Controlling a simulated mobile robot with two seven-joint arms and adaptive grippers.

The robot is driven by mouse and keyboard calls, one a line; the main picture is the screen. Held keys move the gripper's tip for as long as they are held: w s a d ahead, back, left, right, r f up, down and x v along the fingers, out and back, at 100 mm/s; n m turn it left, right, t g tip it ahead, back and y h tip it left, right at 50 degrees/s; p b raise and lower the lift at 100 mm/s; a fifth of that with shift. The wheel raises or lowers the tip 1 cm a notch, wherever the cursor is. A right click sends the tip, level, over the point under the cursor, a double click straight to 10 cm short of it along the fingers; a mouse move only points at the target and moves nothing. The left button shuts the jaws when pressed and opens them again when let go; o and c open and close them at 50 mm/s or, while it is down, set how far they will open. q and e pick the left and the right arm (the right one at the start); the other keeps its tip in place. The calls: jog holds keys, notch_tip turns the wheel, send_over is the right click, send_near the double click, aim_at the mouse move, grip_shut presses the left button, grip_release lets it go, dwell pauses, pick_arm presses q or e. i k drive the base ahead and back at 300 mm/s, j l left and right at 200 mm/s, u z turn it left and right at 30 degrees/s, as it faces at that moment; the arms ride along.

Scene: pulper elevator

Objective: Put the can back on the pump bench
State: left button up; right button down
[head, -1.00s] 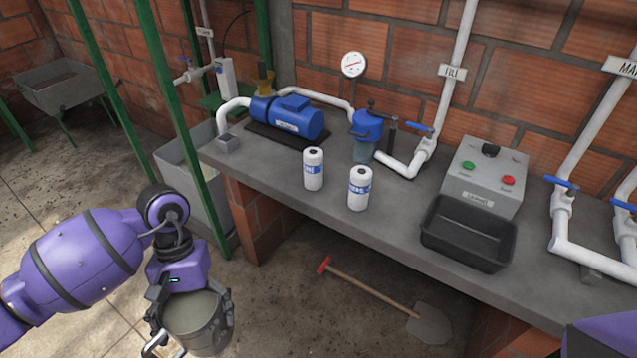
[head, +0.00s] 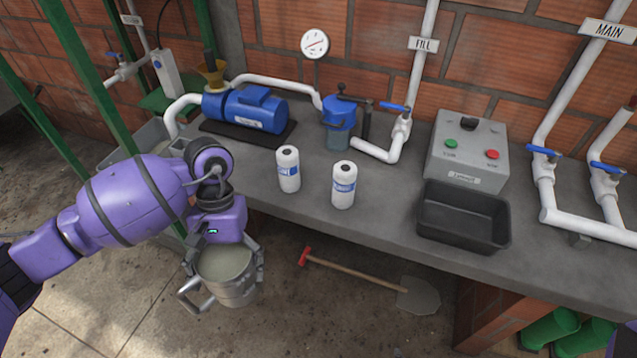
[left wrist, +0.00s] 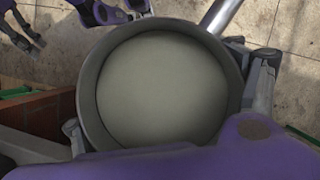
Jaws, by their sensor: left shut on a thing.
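The metal can (head: 232,284) hangs upright in my left gripper (head: 224,262), in front of the bench's left part and below its top. The gripper is shut on the can, with a finger on each side near the rim. The can's handle sticks out toward the lower left. In the left wrist view the can (left wrist: 165,85) fills the middle, and a pale grey-green surface shows inside it. The pump bench (head: 395,222) is a grey slab with a blue pump (head: 245,108) on its left part. Purple and grey parts of mine show at the wrist view's top left.
Two white bottles (head: 288,170) (head: 343,186) stand near the bench's front edge. A black tray (head: 462,238) and a grey control box (head: 468,152) are to their right. A shovel (head: 370,282) lies on the floor. Green posts (head: 88,80) stand at the left.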

aim_at(249, 175)
jog(key=i+j+z, duration=0.45)
jog(key=j, duration=0.25)
jog(key=i+j+z, duration=0.1)
jog(key=j+z, duration=0.15)
jog(key=j, duration=0.15)
